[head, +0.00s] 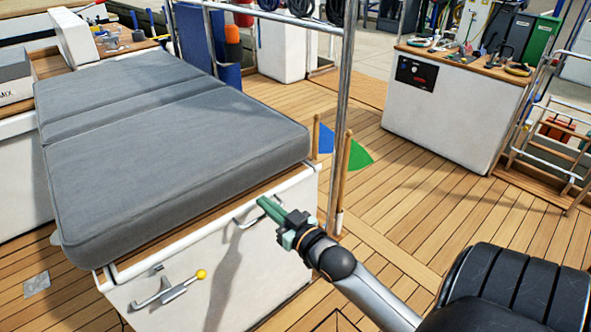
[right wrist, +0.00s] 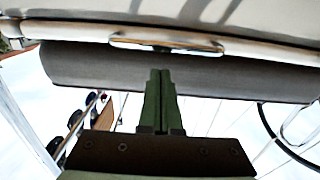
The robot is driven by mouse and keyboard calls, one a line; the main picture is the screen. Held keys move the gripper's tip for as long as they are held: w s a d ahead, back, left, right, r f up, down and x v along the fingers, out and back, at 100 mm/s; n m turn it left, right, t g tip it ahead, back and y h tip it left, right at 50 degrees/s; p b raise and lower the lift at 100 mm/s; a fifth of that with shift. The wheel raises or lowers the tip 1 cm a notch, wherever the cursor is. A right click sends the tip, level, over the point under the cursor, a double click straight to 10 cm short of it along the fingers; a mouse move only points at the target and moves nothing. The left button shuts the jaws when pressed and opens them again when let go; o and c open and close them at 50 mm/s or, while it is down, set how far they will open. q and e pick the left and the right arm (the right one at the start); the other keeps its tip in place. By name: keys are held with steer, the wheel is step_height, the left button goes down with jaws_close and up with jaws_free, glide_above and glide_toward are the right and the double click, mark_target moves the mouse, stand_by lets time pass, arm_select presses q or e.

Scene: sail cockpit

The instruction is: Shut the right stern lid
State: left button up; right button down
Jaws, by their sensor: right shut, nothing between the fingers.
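My right gripper (head: 264,202) is shut and empty, its green fingers close to the metal handle (head: 246,216) on the front of the white locker (head: 225,265). In the right wrist view the shut fingers (right wrist: 160,74) point at the handle (right wrist: 166,43), which looks upside down there; I cannot tell whether they touch it. A thick grey cushion (head: 150,140) lies over the locker top, with a wooden edge showing below it. I cannot tell for sure which panel is the right stern lid or whether it is fully down. My left gripper is not in view.
A latch with a yellow knob (head: 201,274) sits on the locker front, left of the handle. A steel post (head: 341,110) stands behind my right gripper, with blue and green flags beside it. A white cabinet (head: 440,115) stands at the back right. Deck planks between are clear.

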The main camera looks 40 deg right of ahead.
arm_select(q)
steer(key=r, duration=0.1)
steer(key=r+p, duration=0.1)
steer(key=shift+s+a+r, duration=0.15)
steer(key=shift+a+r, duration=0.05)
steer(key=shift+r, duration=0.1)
arm_select(e)
steer(key=s+f, duration=0.3)
steer(key=s, duration=0.6)
steer(key=shift+a+f, duration=0.15)
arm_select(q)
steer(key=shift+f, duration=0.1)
arm_select(e)
steer(key=shift+w, duration=0.1)
